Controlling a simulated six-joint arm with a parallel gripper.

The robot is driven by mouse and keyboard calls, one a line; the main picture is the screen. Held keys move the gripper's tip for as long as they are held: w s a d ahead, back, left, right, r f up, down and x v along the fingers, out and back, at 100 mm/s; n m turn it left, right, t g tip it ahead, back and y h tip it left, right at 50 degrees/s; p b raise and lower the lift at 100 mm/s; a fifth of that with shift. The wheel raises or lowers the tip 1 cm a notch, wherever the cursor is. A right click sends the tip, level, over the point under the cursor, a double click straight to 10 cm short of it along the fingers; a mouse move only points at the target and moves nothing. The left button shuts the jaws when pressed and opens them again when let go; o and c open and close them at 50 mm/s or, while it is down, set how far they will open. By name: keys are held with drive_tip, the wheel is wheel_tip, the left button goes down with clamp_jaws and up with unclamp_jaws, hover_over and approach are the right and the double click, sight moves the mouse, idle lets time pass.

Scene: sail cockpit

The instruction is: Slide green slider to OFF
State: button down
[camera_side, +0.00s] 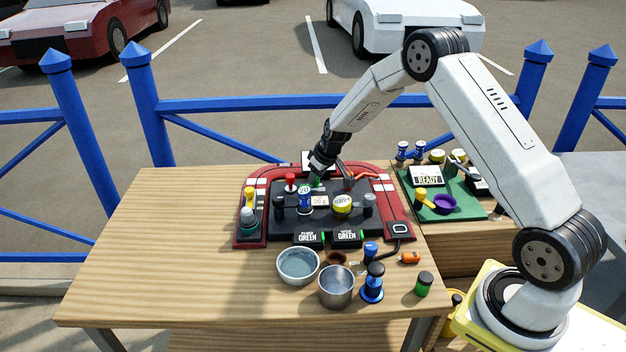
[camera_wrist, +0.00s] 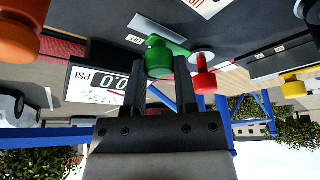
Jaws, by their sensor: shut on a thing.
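The green slider knob (camera_wrist: 159,58) sits between my gripper's fingertips (camera_wrist: 160,85) in the wrist view, and the two dark fingers are shut on it. A small white label that appears to read OFF (camera_wrist: 134,40) lies just beside the knob on the dark panel. In the side view my gripper (camera_side: 318,172) reaches down at the back of the black panel (camera_side: 275,215), and a bit of the green knob (camera_side: 316,184) shows under it. The slider's track is mostly hidden by my gripper.
A red knob (camera_wrist: 204,80) stands close beside my fingers. A PSI display (camera_wrist: 98,84) reading 0.0 is near them too. An orange knob (camera_wrist: 18,40) and a yellow knob (camera_wrist: 293,87) are farther off. Bowl (camera_side: 298,265) and metal cup (camera_side: 336,286) stand in front of the panel.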

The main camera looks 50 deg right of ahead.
drive_tip(key=shift+s+d, duration=0.5)
drive_tip(key=shift+d, duration=0.05)
drive_tip(key=shift+c, duration=1.8)
unclamp_jaws()
drive_tip(key=shift+r, duration=0.15)
drive_tip(key=shift+s+r, duration=0.1)
drive_tip(key=shift+r, duration=0.1)
drive_tip(key=v, duration=0.7)
drive_tip(key=shift+s, duration=0.15)
